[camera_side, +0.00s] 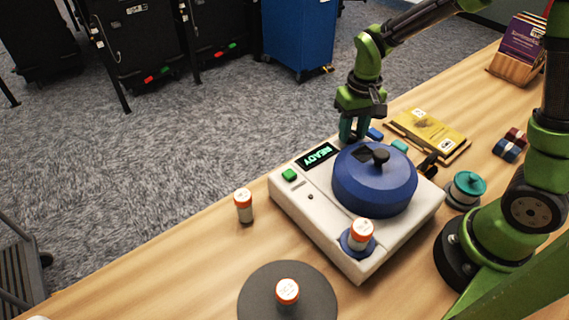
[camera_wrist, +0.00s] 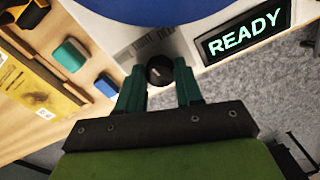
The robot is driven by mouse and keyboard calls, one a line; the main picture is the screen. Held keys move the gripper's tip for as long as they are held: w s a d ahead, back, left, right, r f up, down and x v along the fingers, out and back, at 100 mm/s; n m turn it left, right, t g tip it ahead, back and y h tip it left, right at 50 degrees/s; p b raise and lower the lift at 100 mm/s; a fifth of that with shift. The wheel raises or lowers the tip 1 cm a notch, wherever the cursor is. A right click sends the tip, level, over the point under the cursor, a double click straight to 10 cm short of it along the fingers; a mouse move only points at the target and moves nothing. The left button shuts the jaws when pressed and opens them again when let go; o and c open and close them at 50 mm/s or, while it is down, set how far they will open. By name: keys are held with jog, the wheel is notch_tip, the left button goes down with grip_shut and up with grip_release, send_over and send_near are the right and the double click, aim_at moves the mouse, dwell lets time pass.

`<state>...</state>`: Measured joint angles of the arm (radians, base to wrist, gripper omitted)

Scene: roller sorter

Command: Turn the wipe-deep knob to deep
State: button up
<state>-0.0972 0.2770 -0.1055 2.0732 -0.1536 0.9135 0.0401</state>
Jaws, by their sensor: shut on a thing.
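The knob (camera_wrist: 160,71) is small, round and black with a light mark on top. It sits on the white machine (camera_side: 300,211) near the READY display (camera_side: 318,155), which also shows in the wrist view (camera_wrist: 243,36). My gripper (camera_wrist: 160,88) is shut on the knob, with one teal finger on each side of it. In the side view my gripper (camera_side: 354,132) is at the machine's back edge, behind the blue domed lid (camera_side: 374,182), and the knob is hidden there. The wording around the knob cannot be read.
Another bottle (camera_side: 243,206) stands left of the machine, and one (camera_side: 287,292) on a grey disc. A yellow book (camera_side: 430,130) lies behind right. A teal-topped jar (camera_side: 465,189) stands to the right.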

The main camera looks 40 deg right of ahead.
aim_at(354, 135)
jog(key=m, duration=0.5)
jog(key=shift+m, duration=0.3)
jog(key=m, duration=0.4)
jog(key=shift+m, duration=0.3)
jog(key=shift+r, duration=0.1)
jog(key=o, duration=1)
jog(key=shift+o, duration=0.2)
notch_tip(354, 135, up, 17)
jog(key=shift+s, duration=0.25)
